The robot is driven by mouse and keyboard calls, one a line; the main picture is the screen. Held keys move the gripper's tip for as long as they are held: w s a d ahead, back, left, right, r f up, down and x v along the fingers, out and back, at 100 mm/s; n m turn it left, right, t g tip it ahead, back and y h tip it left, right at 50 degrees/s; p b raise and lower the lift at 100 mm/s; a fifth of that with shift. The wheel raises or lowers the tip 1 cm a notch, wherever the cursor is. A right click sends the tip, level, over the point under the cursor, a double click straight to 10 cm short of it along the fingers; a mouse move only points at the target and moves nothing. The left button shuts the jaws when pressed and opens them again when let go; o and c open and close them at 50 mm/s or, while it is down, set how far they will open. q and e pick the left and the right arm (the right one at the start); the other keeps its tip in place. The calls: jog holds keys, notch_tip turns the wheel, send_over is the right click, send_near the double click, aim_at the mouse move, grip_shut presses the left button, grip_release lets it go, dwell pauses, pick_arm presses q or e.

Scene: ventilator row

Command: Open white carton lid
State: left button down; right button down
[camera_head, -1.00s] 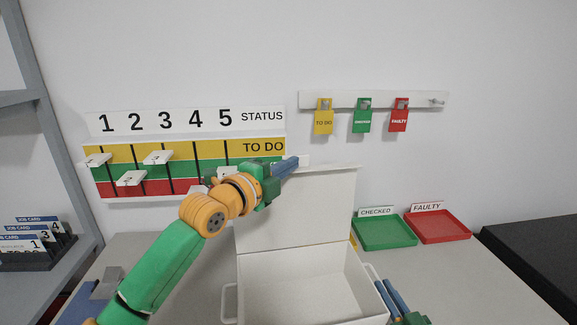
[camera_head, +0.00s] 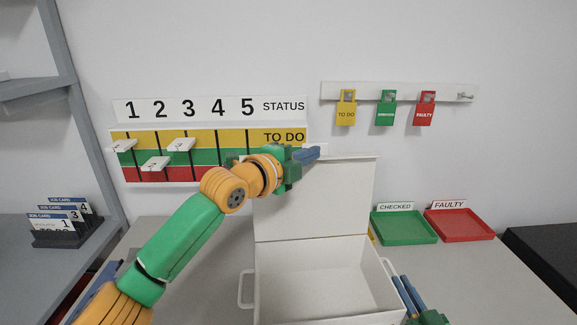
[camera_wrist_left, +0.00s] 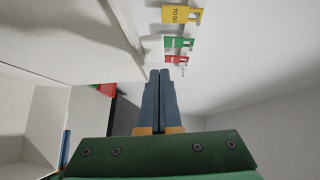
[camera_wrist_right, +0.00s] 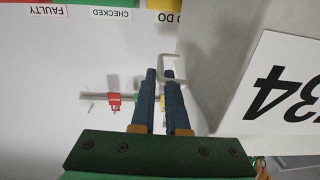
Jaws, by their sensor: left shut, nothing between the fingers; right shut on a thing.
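The white carton (camera_head: 325,282) stands on the table with its lid (camera_head: 318,195) standing up, open, along the back edge. Its inside looks empty. My left gripper (camera_head: 312,153) is shut and empty at the lid's top edge; whether it touches the lid is unclear. In the left wrist view its fingers (camera_wrist_left: 161,90) lie together beside a large white panel. My right gripper (camera_head: 408,290) is at the carton's right side, partly cut off by the frame. In the right wrist view its fingers (camera_wrist_right: 160,85) are shut at a white handle (camera_wrist_right: 185,76).
A status board (camera_head: 208,155) with white tags and a rail with three coloured padlocks (camera_head: 386,108) hang on the wall. Green (camera_head: 404,229) and red (camera_head: 460,226) trays lie right of the carton. A job card holder (camera_head: 65,232) stands at left.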

aim_at(309, 146)
pick_arm(q)
jog(key=s+d+v, duration=0.1)
jog(key=v, duration=1)
jog(key=x, duration=0.4)
jog(key=a+x, duration=0.1)
jog(key=x, duration=0.3)
jog(key=w+x, duration=0.1)
jog(key=x, duration=0.3)
jog(key=shift+w+a, duration=0.1)
jog(key=shift+a, duration=0.15)
jog(key=shift+w+f, duration=0.1)
jog(key=shift+w, duration=0.4)
jog(key=shift+w+a, duration=0.2)
jog(key=shift+w, duration=1.1)
